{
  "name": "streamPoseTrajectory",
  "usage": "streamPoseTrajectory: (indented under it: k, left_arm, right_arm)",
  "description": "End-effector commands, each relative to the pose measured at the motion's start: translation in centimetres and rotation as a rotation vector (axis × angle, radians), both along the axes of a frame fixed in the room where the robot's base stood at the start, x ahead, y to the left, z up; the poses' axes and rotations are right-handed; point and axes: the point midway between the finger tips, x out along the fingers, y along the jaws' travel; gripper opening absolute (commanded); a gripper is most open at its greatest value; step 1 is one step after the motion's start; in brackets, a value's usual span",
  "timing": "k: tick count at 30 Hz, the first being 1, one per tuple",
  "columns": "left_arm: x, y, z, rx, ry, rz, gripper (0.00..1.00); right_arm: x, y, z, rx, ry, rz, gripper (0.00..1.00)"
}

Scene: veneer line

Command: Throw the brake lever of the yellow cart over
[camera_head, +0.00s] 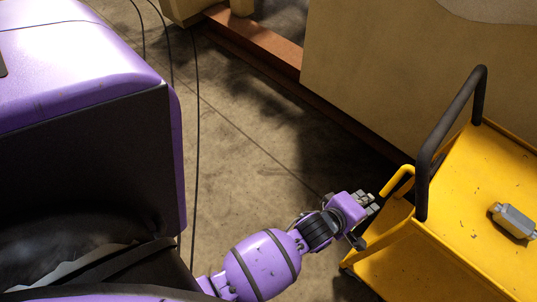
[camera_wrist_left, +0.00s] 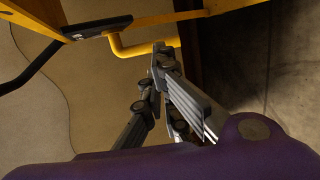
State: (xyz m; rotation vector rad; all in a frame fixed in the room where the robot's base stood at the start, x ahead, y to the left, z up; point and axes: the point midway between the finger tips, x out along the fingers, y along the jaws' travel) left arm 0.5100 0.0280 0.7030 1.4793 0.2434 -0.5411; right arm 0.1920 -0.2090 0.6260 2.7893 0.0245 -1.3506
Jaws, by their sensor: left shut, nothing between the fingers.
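The yellow cart (camera_head: 460,225) stands at the right of the head view, with a black push handle (camera_head: 447,135). A bent yellow rod (camera_head: 398,180), which looks like the brake lever, sticks out at the cart's near left corner. It also shows at the top of the left wrist view (camera_wrist_left: 130,48). My left gripper (camera_head: 373,203) is shut and empty, just left of the rod's lower end. In the left wrist view its fingertips (camera_wrist_left: 157,68) are close below the rod; I cannot tell whether they touch it. My right gripper is not in view.
A grey metal part (camera_head: 513,221) lies on the cart's top. A large tan panel (camera_head: 400,80) stands behind the cart, with a reddish-brown rail (camera_head: 260,50) along the floor. Thin black cables (camera_head: 196,120) hang at the left. The concrete floor (camera_head: 260,150) between is clear.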

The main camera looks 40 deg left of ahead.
Motion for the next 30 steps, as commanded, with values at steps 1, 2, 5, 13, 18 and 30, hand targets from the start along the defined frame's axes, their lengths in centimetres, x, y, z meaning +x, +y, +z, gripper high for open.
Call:
streamPoseTrajectory:
  k: [1, 2, 5, 13, 18, 30]
  left_arm:
    - [1.1, -0.3, -0.5, 0.003, -0.003, -0.003, 0.00]
    - [1.7, -0.4, -0.7, 0.002, -0.005, -0.003, 0.00]
    - [3.6, -0.9, -1.8, 0.002, -0.003, -0.003, 0.00]
    - [8.0, -1.8, -4.3, 0.003, -0.003, -0.003, 0.00]
    - [9.5, -2.2, -5.1, 0.002, -0.003, -0.002, 0.00]
    - [10.0, -2.3, -5.3, 0.000, -0.002, -0.001, 0.00]
  right_arm:
    - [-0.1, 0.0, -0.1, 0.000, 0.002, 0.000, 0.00]
    - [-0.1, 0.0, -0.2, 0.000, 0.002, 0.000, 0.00]
    - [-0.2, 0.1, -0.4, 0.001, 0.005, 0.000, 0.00]
    - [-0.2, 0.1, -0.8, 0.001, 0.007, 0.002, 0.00]
    - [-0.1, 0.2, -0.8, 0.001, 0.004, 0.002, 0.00]
    - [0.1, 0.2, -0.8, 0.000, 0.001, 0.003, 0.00]
